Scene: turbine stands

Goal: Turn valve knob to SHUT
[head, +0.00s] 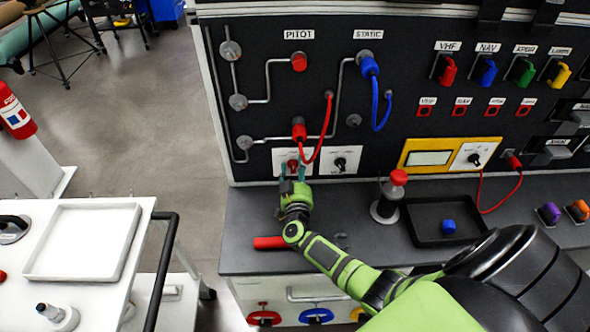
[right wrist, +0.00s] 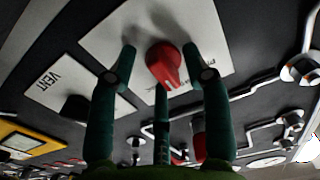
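A red valve knob (head: 292,163) sits on a white plate low on the black panel, under the PITOT lines. In the right wrist view the red knob (right wrist: 165,66) stands between the fingers of my right gripper (right wrist: 159,60), its pointer towards the bottom of the picture. The right gripper (head: 292,174) is open around the knob, with small gaps visible on both sides. The plate's lettering is too small or cut off to read. A black knob (head: 341,162) sits on the neighbouring plate to the right. My left gripper is out of view.
A red hose (head: 330,122) hangs just above and right of the knob. A red-topped post (head: 390,190) and a black tray (head: 465,235) stand on the bench to the right. A red-handled object (head: 270,243) lies below the gripper. A white cart (head: 145,235) stands left.

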